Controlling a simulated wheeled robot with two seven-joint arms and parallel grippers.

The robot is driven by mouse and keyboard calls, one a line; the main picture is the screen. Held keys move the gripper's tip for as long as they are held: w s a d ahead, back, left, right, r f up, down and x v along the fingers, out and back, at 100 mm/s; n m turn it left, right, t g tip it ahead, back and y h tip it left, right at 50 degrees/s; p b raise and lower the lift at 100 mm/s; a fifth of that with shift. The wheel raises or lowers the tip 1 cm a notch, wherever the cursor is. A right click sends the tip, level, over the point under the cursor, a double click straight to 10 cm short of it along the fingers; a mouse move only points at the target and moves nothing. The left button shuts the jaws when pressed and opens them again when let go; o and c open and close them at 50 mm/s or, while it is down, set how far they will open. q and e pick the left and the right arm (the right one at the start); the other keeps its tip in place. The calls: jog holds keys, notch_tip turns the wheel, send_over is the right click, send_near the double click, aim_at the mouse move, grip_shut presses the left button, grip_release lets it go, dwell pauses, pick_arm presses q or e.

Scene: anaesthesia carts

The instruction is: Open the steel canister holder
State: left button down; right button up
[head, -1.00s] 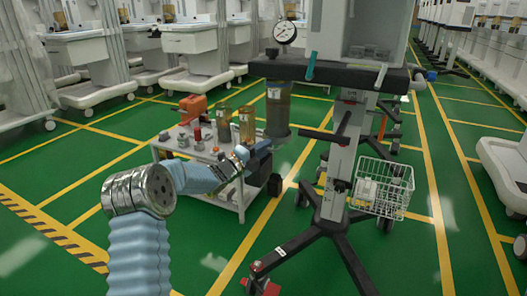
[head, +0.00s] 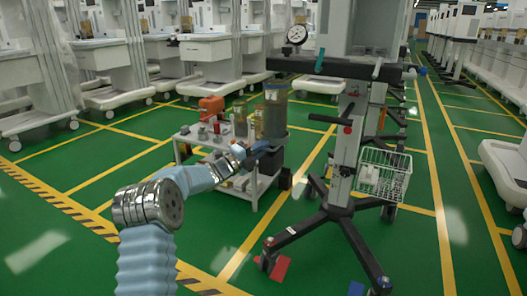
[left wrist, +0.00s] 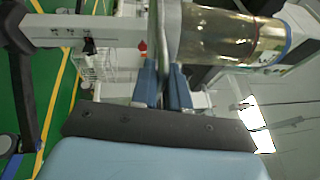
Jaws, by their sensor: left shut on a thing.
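The canister holder is the steel part beside an amber canister (head: 276,92) that hangs under the dark shelf of the stand. My left gripper (head: 262,149) is by the lower end of this canister in the head view. In the left wrist view its two blue fingers (left wrist: 163,84) are shut on a thin grey steel piece (left wrist: 166,35), which I take to be part of the holder. The amber canister (left wrist: 222,35) lies right beside that piece. Where the steel piece joins the stand is hidden. My right gripper is in neither view.
A low trolley (head: 249,188) with bottles and an orange item (head: 211,105) stands behind my left forearm. The stand's column (head: 346,160) carries a wire basket (head: 384,173), with splayed black legs on the floor. Green floor (head: 90,230) is free at the left.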

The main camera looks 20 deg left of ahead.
pick_arm(q)
jog(key=shift+s, duration=0.25)
jog(key=c, duration=1.2)
grip_release()
jog(key=v, duration=1.4)
